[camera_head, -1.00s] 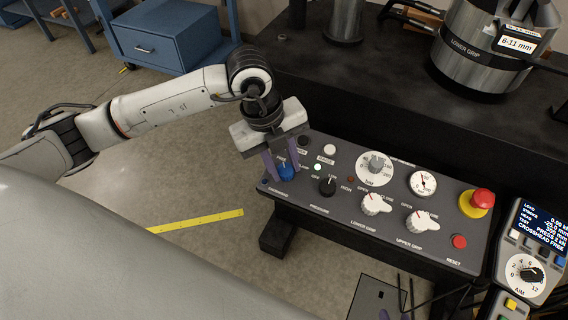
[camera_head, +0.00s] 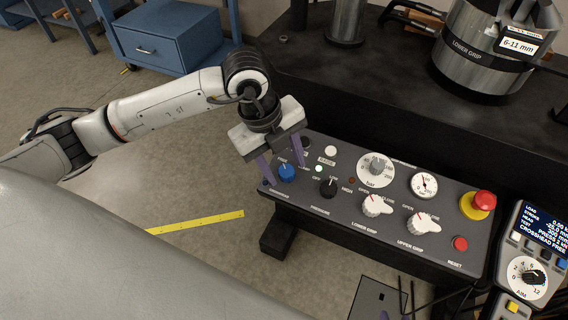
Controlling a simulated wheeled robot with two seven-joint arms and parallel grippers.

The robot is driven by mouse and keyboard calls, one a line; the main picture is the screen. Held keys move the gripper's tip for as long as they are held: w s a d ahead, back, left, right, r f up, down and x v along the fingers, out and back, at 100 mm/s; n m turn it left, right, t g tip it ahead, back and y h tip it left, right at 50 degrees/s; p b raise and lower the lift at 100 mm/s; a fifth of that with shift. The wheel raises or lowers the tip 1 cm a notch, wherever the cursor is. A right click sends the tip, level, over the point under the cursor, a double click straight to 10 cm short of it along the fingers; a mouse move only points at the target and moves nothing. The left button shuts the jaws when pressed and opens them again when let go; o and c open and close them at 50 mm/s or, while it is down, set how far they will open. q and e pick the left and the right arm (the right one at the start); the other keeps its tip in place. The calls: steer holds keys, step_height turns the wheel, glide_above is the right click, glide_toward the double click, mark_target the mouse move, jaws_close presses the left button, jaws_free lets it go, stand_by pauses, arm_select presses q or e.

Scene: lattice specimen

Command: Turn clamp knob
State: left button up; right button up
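The control panel (camera_head: 330,213) carries a blue knob (camera_head: 287,173) at its left end, a black pressure knob (camera_head: 328,187), and two white knobs, the lower grip knob (camera_head: 374,206) and the upper grip knob (camera_head: 424,222). My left gripper (camera_head: 281,166) points down over the panel's left end. Its two purple fingers are spread, one on each side of the blue knob, with a gap showing around the knob.
A red emergency stop on a yellow base (camera_head: 478,205) and a red reset button (camera_head: 460,244) are at the panel's right. A handheld controller (camera_head: 530,262) stands beyond. The steel lower grip (camera_head: 487,50) rises behind. Open floor lies left of the panel.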

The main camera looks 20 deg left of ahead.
arm_select(q)
steer(key=v, duration=1)
steer(key=shift+s, duration=0.1)
stand_by(0.6)
